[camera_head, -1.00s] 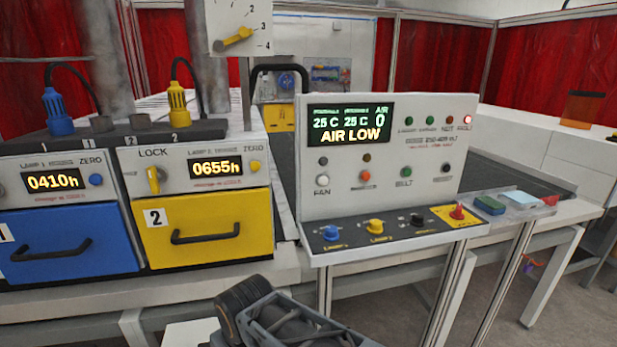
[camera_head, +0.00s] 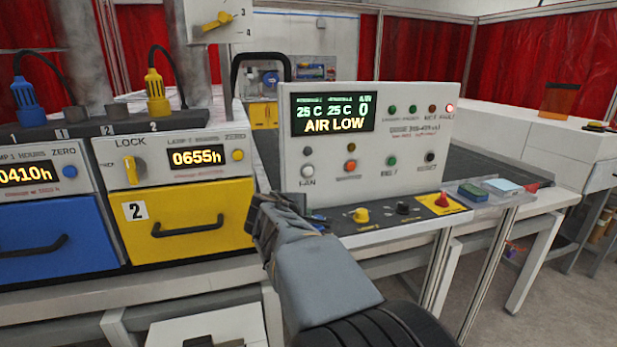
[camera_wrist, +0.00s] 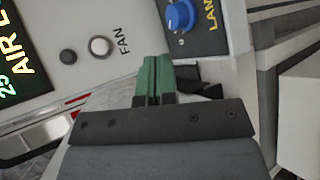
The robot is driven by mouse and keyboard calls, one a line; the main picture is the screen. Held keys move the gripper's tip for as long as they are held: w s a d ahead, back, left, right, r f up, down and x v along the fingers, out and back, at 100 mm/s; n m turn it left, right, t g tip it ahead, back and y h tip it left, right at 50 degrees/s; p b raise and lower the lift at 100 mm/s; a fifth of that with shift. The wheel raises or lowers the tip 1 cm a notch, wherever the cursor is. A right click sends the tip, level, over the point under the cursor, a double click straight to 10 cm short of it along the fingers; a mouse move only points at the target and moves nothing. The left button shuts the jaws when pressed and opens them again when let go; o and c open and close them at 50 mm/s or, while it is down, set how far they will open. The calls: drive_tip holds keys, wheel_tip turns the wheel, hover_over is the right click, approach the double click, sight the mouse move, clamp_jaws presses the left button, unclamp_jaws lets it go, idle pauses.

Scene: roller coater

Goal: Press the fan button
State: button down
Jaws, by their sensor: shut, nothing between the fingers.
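The fan button (camera_head: 307,171) is a round white button above the label FAN, at the lower left of the light control panel (camera_head: 410,182). In the wrist view the fan button (camera_wrist: 100,46) shows at upper left, with FAN beside it. My gripper (camera_head: 268,205) is below and left of the button in the head view. In the wrist view my gripper's green fingers (camera_wrist: 153,66) are together and empty, apart from the button and to its lower right. The fingertips are hard to make out in the head view.
A blue knob (camera_wrist: 180,16) is close to my fingers on the panel's lower ledge. A yellow knob (camera_head: 361,215), a black knob (camera_head: 402,207) and a red switch (camera_head: 442,200) are further right. The yellow drawer (camera_head: 190,205) stands left of my gripper. The display (camera_head: 333,113) reads AIR LOW.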

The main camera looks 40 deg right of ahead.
sight(311, 174)
drive_tip(key=d+r+n+h, duration=0.3)
drive_tip(key=d+r, duration=0.1)
drive_tip(key=d, duration=0.3)
drive_tip(key=shift+w+d+r+b, duration=0.15)
drive_tip(key=shift+w+d+b, duration=0.15)
drive_tip(key=shift+d, duration=0.1)
drive_tip(key=shift+w, duration=0.1)
drive_tip(key=shift+w+d+p, duration=0.55)
drive_tip(key=shift+w+d, duration=0.15)
drive_tip(key=shift+w, duration=0.55)
drive_tip(key=shift+w+d+p, duration=0.6)
drive_tip(key=shift+w+d, duration=0.1)
drive_tip(key=shift+w, duration=0.55)
drive_tip(key=shift+w+d+p, duration=0.55)
drive_tip(key=shift+w+d, duration=0.15)
drive_tip(key=shift+w, duration=0.55)
drive_tip(key=shift+w+d, duration=0.1)
drive_tip(key=shift+w, duration=0.05)
drive_tip(key=shift+w+d, duration=0.1)
drive_tip(key=shift+w, duration=0.15)
